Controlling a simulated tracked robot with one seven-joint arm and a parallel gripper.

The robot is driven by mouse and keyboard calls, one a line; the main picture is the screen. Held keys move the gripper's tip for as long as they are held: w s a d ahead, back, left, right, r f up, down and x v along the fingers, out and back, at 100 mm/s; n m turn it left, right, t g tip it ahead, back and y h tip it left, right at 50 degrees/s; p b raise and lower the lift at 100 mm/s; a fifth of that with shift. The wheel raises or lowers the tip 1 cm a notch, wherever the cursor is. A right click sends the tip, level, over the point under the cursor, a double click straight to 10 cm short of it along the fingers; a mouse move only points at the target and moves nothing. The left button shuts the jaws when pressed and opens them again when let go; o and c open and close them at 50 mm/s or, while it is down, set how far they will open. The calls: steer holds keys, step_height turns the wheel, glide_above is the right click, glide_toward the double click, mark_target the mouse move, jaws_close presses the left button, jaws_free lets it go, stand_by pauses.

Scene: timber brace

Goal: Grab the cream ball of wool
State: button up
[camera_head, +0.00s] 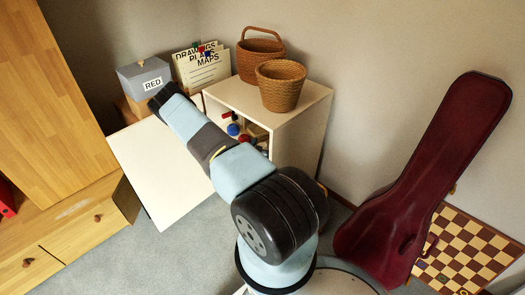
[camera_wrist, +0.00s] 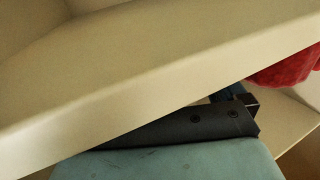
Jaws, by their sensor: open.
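I see no cream ball of wool in either view. In the wrist view, the dark body of my gripper (camera_wrist: 236,100) shows at the lower right, just under the edge of a pale board (camera_wrist: 150,85). Its jaws are open, with only a small part of them showing and nothing seen between them. In the head view, my arm reaches towards the cream cabinet (camera_head: 310,105), and my gripper is hidden. A red textured thing (camera_wrist: 288,70) lies right of my gripper in the wrist view, partly cut off; I cannot tell what it is.
A pale panel (camera_head: 160,175) sticks out left of the cabinet. Small red and blue things (camera_head: 233,129) show in its opening. A dark red instrument case (camera_head: 430,165) leans at right.

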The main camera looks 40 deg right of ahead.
steer(key=shift+c, duration=0.3)
steer(key=c, duration=1)
